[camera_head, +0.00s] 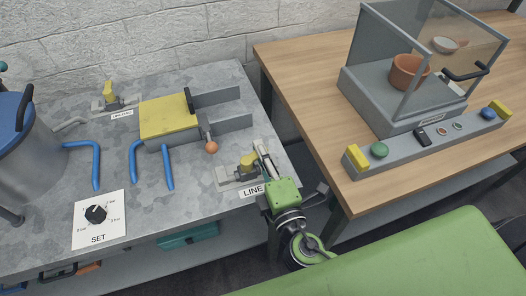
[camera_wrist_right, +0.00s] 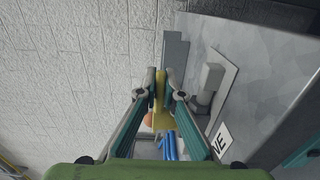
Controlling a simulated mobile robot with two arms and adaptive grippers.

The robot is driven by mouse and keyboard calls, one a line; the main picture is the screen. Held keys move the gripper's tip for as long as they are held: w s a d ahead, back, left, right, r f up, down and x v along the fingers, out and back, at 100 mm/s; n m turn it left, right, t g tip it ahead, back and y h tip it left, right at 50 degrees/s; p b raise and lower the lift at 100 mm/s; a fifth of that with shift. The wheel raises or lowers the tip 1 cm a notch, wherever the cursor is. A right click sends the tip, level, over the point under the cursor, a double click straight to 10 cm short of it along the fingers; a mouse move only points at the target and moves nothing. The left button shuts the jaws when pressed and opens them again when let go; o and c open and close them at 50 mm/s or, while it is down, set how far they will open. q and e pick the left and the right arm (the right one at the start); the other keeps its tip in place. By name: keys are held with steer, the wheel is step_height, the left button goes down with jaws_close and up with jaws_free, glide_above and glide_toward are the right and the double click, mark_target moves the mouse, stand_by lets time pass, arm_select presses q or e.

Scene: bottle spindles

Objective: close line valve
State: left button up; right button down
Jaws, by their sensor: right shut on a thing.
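The line valve (camera_head: 238,173) sits on the grey metal bench near its right front corner, behind a white label (camera_head: 252,190) reading LINE. Its yellow handle (camera_head: 249,160) is at the fingertips of my right gripper (camera_head: 258,156), which comes in from the front right. In the right wrist view the yellow handle (camera_wrist_right: 159,88) stands between the two fingertips (camera_wrist_right: 160,92), and the gripper is shut on it. The valve body (camera_wrist_right: 208,82) shows just right of the fingers. The fingers partly hide the handle in the head view. My left gripper is not in view.
A yellow-topped block (camera_head: 168,117) with an orange-knobbed lever (camera_head: 211,147) stands left of the valve. Another yellow-handled valve (camera_head: 110,98), blue pipes (camera_head: 96,165), a SET dial (camera_head: 96,214) and a blue-lidded vessel (camera_head: 25,160) are farther left. A wooden table (camera_head: 320,110) stands right, across a gap.

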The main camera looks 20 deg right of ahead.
steer(key=shift+w+a+r+n+g+y, duration=0.15)
steer(key=shift+w+n+g+y, duration=0.1)
steer(key=shift+n+y, duration=0.7)
steer(key=shift+w+a+f+n+g+y, duration=0.1)
steer(key=shift+w+n+g+y, duration=0.35)
steer(key=shift+y, duration=0.95)
steer(key=shift+w+a+r+n+g+y, duration=0.1)
steer(key=shift+a+n+y, duration=0.05)
steer(key=shift+n+y, duration=0.9)
steer(key=shift+a, duration=0.1)
steer(key=c, duration=2.2)
jaws_free()
steer(key=shift+o, duration=0.2)
steer(key=shift+s, duration=0.1)
steer(key=v, duration=1.1)
steer(key=shift+s+d, duration=0.3)
